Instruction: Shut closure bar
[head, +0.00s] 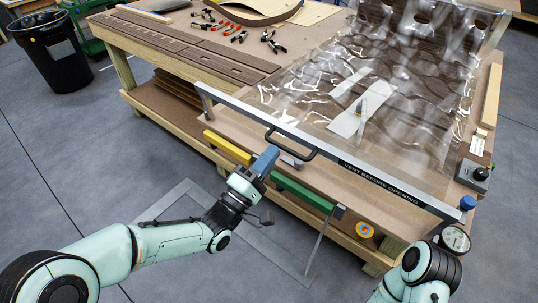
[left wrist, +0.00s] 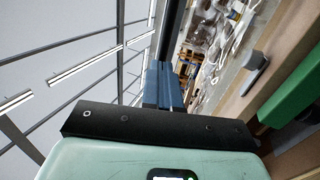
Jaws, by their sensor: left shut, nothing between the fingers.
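The closure bar (head: 345,163) is a long silver bar across the front of the clear vacuum bag (head: 410,85). It carries a black handle (head: 297,152) and a label reading "VENT BEFORE OPENING". I cannot tell how far the bar stands from the bench edge. My left gripper (head: 267,158) has blue fingers, shut and empty, close to the handle's left end; I cannot tell if they touch it. In the left wrist view the shut fingers (left wrist: 164,84) point toward a dark bar. My right arm shows at the lower right, its gripper out of view.
A yellow block (head: 228,148) and a green block (head: 303,195) sit along the bench front, either side of my left gripper. A gauge (head: 455,239), a blue knob (head: 467,202) and a control box (head: 473,175) are at the right. A black bin (head: 52,50) stands far left.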

